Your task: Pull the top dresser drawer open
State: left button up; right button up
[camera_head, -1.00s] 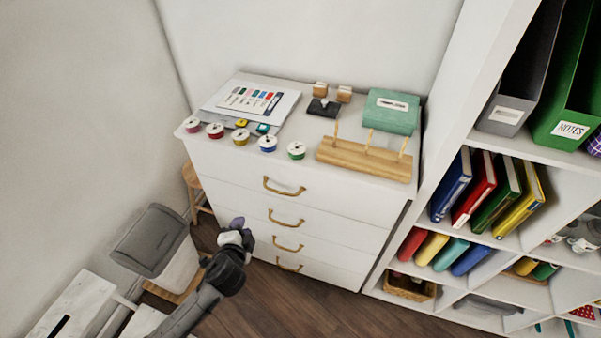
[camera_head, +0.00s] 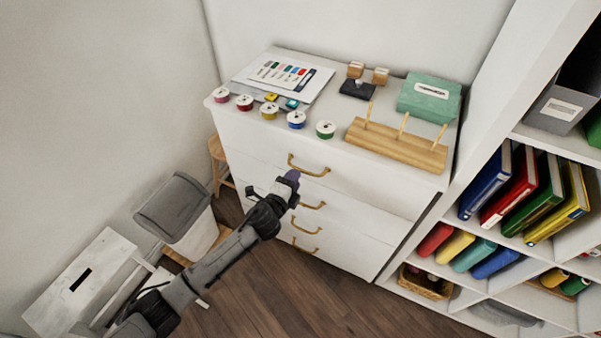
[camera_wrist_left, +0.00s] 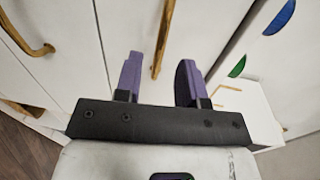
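The white dresser (camera_head: 330,185) stands against the wall, with its top drawer (camera_head: 262,142) flush with the front. The top drawer's curved brass handle (camera_head: 309,170) is on that front. My left gripper (camera_head: 292,177) is just below and in front of this handle. In the left wrist view my gripper's two purple fingers (camera_wrist_left: 159,75) are spread apart, with the top handle (camera_wrist_left: 164,38) lying between them in the picture. Contact with the handle cannot be told. The second drawer's handle (camera_wrist_left: 28,40) is at the left of that view. My right gripper is not in view.
Several thread spools (camera_head: 296,119), a wooden peg rack (camera_head: 396,146) and a green box (camera_head: 430,97) stand on the dresser top. A bookshelf (camera_head: 497,147) stands close on the right. A grey-lidded bin (camera_head: 173,206) is at the left. Wooden floor is free in front.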

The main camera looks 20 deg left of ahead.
aim_at(300, 169)
pick_arm(q)
jog(key=shift+w+d+f+b, duration=0.15)
jog(key=shift+w+b, duration=0.15)
jog(key=shift+w, duration=0.95)
jog(key=shift+w+d+f+b, duration=0.1)
jog(key=shift+w+b, duration=0.2)
jog(key=shift+w, duration=0.95)
grip_shut()
